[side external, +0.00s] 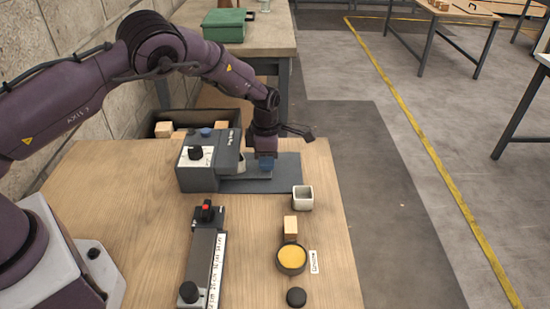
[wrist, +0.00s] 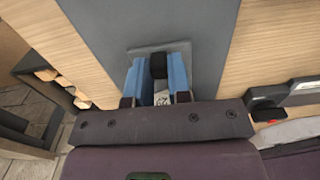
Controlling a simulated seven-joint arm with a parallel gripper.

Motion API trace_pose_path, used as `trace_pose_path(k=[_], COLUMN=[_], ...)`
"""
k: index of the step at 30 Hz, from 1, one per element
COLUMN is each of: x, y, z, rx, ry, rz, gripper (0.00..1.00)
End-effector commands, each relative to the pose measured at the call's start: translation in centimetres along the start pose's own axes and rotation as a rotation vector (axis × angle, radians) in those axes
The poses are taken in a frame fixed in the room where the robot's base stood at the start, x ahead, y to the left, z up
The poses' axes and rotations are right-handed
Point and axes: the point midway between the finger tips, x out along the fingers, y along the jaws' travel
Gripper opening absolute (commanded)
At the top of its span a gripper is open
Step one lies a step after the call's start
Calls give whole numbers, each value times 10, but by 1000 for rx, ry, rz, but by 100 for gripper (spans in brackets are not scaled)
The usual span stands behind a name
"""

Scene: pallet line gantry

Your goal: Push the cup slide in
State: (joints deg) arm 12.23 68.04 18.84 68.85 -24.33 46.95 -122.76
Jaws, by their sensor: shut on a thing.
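A grey machine (side external: 198,180) with a black knob on top stands at the table's far side. Its flat dark grey base plate (side external: 315,175) extends to the right, and shows in the wrist view (wrist: 205,30). My gripper (side external: 267,163) is low over this plate, to the right of the machine's opening. In the wrist view, my blue fingers (wrist: 157,75) are shut on a black knob (wrist: 158,65), which appears to be the cup slide's handle. A lighter grey plate (wrist: 183,48) lies beneath it.
A white square cup (side external: 302,204), a wooden block (side external: 290,228), a round dish of yellow material (side external: 291,258) and a black disc (side external: 296,297) stand nearer on the right. A long fixture (side external: 203,255) lies left of them. A dark bin with blocks (side external: 157,120) is behind the machine.

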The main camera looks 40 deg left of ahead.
Motion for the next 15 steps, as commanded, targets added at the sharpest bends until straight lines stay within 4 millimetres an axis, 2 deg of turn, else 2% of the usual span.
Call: trace_pose_path(k=[3, 13, 14, 15], x=[0, 0, 0, 0], y=[1, 0, 0, 0], z=[-13, -19, -19, -20], rx=[-3, -2, -2, -2], ry=[1, 8, 8, 9], rz=[1, -2, -2, -1], gripper=[0, 0, 21, 30])
